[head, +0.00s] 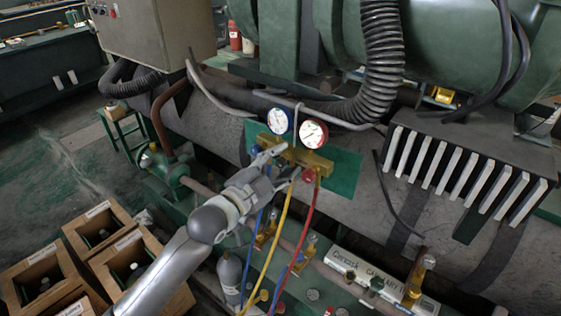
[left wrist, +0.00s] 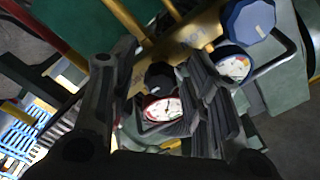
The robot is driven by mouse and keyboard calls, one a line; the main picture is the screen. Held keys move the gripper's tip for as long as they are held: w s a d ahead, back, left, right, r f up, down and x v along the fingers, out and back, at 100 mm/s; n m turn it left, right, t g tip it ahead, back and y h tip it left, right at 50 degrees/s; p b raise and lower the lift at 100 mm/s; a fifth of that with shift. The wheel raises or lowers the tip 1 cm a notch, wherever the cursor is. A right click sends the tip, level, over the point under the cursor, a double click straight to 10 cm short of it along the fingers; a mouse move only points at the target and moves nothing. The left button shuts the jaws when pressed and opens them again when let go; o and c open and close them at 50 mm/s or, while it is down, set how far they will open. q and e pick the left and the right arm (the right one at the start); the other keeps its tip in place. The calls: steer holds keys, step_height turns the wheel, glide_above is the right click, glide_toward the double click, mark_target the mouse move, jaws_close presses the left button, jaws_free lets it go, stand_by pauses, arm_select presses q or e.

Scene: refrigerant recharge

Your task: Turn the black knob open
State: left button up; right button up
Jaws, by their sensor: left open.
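A brass gauge manifold (head: 318,162) stands in front of a green panel and carries a blue-rimmed gauge (head: 279,121) and a red-rimmed gauge (head: 313,133). My left gripper (head: 284,164) is open in front of the manifold, its fingers pointing at it. In the left wrist view, the black knob (left wrist: 158,75) shows between the open fingers of my left gripper (left wrist: 160,68), near the red-rimmed gauge (left wrist: 162,109). Whether a finger touches the knob I cannot tell. In the head view I cannot make the black knob out. My right gripper is not in view.
A red knob (head: 309,174) sits at the manifold's right end; a blue knob (left wrist: 250,19) shows in the left wrist view. Yellow (head: 280,235), red and blue hoses hang below. A thick corrugated hose (head: 383,65) passes above right. Wooden crates (head: 97,222) stand lower left.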

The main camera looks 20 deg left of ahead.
arm_select(q)
jaws_close()
stand_by(0.5)
